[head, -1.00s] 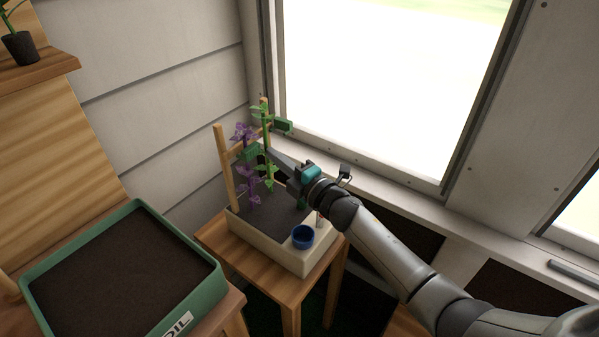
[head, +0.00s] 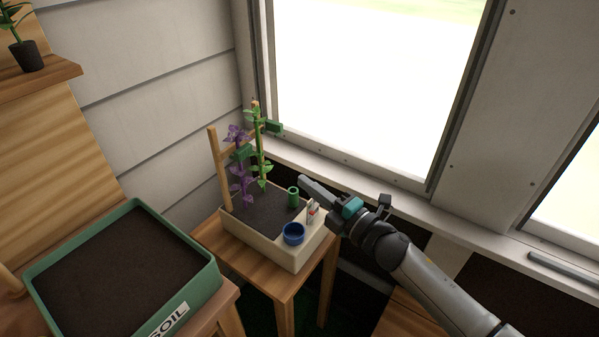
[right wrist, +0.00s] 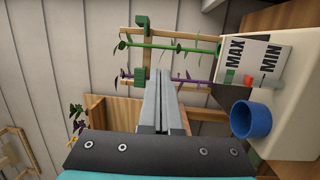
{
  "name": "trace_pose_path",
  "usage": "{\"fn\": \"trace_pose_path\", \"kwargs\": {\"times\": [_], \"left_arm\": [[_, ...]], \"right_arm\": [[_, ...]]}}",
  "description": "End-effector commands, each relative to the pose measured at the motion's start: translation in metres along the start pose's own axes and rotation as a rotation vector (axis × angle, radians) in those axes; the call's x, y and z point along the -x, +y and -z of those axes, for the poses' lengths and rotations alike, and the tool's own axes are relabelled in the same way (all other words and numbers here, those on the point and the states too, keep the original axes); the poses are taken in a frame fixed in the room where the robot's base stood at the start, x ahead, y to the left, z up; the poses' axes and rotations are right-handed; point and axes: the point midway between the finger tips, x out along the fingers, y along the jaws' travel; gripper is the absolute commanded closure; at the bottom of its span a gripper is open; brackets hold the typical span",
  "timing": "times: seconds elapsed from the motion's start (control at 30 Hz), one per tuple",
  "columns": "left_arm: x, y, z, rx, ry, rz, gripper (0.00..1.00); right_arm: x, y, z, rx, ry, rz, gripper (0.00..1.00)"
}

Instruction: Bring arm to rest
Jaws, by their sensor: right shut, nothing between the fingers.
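My right gripper (head: 305,182) is shut and empty, held above the right side of the cream planter box (head: 284,257). It points left toward the plants without touching them. In the right wrist view its two long fingers (right wrist: 162,75) lie together. A green-stemmed plant (head: 261,150) and a purple-leaved plant (head: 240,185) stand upright along a wooden trellis (head: 219,170) in the planter. A small blue cup (head: 293,233) and a green cylinder (head: 293,196) are at the planter's right side. My left gripper does not show.
The planter stands on a small wooden table (head: 262,272) in the corner, below a bright window (head: 370,80). A green soil tray (head: 203,289) fills the lower left. A potted plant (head: 27,55) sits on a shelf at upper left. A max/min label (right wrist: 247,63) shows on the planter.

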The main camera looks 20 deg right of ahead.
Motion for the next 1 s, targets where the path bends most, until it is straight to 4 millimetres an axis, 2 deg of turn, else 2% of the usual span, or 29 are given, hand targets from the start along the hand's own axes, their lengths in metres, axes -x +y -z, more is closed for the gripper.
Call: {"fn": "trace_pose_path", "kwargs": {"times": [0.27,0.47,0.63,0.77,1.0], "left_arm": [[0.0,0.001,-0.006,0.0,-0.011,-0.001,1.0],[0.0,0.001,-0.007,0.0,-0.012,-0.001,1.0],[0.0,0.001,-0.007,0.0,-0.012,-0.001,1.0],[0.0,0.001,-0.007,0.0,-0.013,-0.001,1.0],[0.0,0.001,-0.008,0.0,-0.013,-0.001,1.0]], "right_arm": [[0.004,-0.002,-0.001,-0.051,-0.045,0.011,1.0],[0.019,-0.015,-0.005,-0.296,-0.259,0.077,1.0],[0.049,-0.039,-0.001,-0.562,-0.477,0.177,1.0],[0.079,-0.059,0.012,-0.76,-0.635,0.274,1.0],[0.146,-0.09,0.058,-1.095,-0.907,0.496,1.0]]}}
